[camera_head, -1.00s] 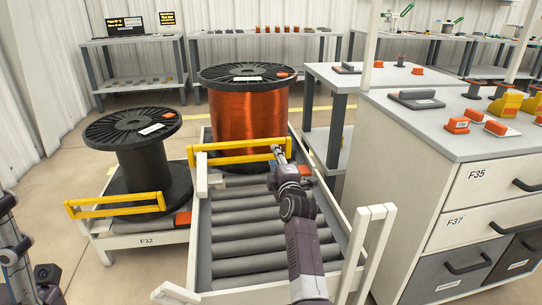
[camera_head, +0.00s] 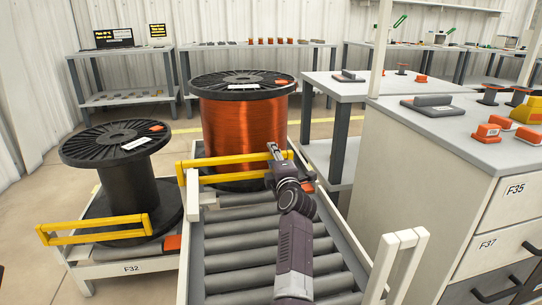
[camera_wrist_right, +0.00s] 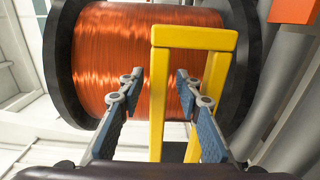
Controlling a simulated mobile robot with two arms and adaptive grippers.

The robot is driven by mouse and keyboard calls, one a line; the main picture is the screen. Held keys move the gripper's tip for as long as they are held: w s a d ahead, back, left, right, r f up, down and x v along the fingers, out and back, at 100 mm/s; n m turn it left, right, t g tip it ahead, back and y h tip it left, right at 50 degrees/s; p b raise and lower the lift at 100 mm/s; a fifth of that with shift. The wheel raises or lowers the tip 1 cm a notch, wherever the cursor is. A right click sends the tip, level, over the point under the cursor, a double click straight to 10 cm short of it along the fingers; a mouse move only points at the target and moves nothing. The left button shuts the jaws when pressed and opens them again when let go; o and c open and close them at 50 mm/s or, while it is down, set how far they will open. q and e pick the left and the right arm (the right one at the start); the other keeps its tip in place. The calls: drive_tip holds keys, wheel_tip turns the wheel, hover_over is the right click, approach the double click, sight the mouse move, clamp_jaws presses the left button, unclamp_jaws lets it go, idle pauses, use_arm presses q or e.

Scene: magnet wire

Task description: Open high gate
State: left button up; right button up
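The high gate, a yellow bar frame (camera_head: 222,160), stands across the roller bed in front of the large copper spool (camera_head: 243,120). It is joined at its left to a white post. My right gripper (camera_head: 274,150) is at the gate's right end. In the right wrist view, the gate's end (camera_wrist_right: 195,35) rises in front of the copper windings, and my right gripper (camera_wrist_right: 160,73) has its two fingers apart with part of the yellow frame between them. Whether a finger touches the frame I cannot tell. My left gripper is out of view.
A lower yellow gate (camera_head: 95,229) stands before a black empty spool (camera_head: 128,185) on the left stand. White rails and posts edge the roller bed (camera_head: 240,250). A drawer cabinet (camera_head: 420,190) stands close on the right. Shelves line the back wall.

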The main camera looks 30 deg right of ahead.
clamp_jaws()
idle(0.3)
drive_tip(key=shift+r, duration=0.1)
